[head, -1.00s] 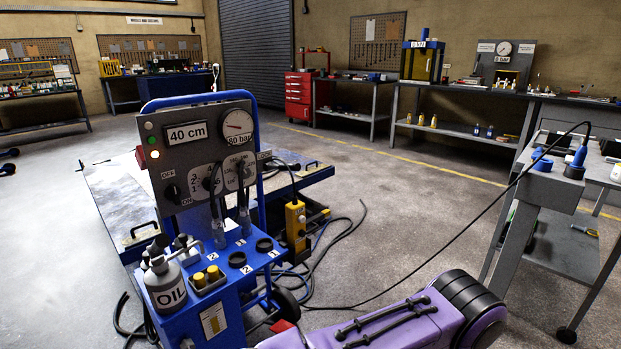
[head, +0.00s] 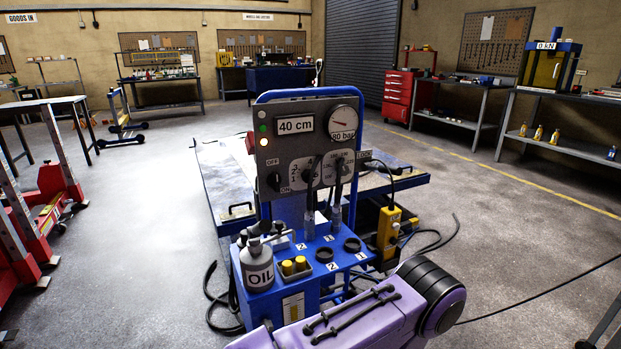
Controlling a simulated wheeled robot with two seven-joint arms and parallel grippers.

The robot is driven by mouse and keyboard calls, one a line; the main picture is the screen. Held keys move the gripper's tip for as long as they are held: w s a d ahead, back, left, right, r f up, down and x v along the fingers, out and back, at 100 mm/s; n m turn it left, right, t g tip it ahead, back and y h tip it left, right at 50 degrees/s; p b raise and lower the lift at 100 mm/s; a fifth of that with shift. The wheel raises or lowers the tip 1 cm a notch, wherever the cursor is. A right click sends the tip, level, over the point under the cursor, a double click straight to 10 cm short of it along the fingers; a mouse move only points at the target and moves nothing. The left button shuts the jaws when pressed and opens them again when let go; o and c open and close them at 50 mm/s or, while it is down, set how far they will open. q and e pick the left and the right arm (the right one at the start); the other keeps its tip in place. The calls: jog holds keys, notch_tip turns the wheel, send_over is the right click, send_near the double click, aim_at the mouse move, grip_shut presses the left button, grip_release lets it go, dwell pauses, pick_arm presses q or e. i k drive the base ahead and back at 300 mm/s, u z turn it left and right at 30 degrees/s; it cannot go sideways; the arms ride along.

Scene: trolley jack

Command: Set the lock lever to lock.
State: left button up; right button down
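A blue trolley jack unit (head: 285,295) stands at the middle, with a grey control panel (head: 290,110) upright on it. The panel has a 40 cm display, a round gauge (head: 343,121) reading 80 bar and a black OFF/ON knob (head: 274,181). Two dark upright levers, a left one (head: 311,173) and a right one (head: 338,173), stand in front of white dials. Small lettering at the panel's right edge seems to read LOCK. I cannot tell surely which lever is the lock lever or how it is set. Neither gripper is in view.
A lift platform (head: 408,180) lies behind. Red stands (head: 60,195) are at left. Floor to the right is mostly clear.

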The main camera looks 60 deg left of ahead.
aim_at(383, 170)
jog(key=u, duration=2.25)
jog(key=i, duration=0.5)
